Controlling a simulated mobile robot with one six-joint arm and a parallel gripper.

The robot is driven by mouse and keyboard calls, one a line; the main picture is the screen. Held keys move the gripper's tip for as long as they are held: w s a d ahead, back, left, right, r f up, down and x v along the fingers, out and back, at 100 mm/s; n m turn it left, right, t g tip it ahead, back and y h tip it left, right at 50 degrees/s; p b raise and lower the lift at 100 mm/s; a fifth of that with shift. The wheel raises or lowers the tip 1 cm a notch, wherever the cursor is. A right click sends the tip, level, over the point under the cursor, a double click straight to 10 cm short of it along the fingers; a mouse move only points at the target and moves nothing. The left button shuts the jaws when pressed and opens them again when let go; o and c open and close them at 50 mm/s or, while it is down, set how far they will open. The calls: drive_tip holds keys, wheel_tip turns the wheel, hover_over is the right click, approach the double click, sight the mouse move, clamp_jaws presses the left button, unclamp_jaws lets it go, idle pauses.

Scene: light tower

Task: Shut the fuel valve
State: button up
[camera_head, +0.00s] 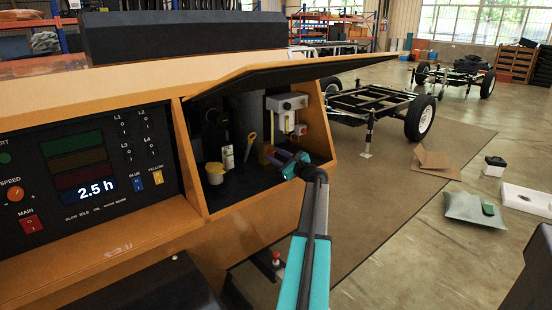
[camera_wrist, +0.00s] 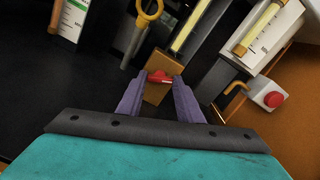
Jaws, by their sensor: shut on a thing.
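The fuel valve shows in the wrist view as a tan block (camera_wrist: 155,93) with a small red handle (camera_wrist: 160,77) on it. My gripper (camera_wrist: 160,80) has its two purple fingers on either side of the red handle and is shut on it. The handle lies roughly across the gap between the fingertips. In the head view my gripper (camera_head: 276,157) reaches into the open compartment from the right, at the tan block (camera_head: 265,152). The handle is too small to make out there, and how far it is turned cannot be told.
In the compartment, a yellow dipstick ring (camera_wrist: 151,10) and a white filter unit (camera_head: 286,103) stand behind the valve. A red button (camera_wrist: 274,99) is to the right. A raised dark lid (camera_head: 270,73) hangs above.

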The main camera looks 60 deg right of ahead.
drive_tip(key=o, duration=1.1)
drive_tip(key=shift+s, duration=0.15)
drive_tip(key=v, duration=1.3)
drive_tip(key=shift+s+a, duration=0.2)
drive_tip(key=shift+s, duration=0.05)
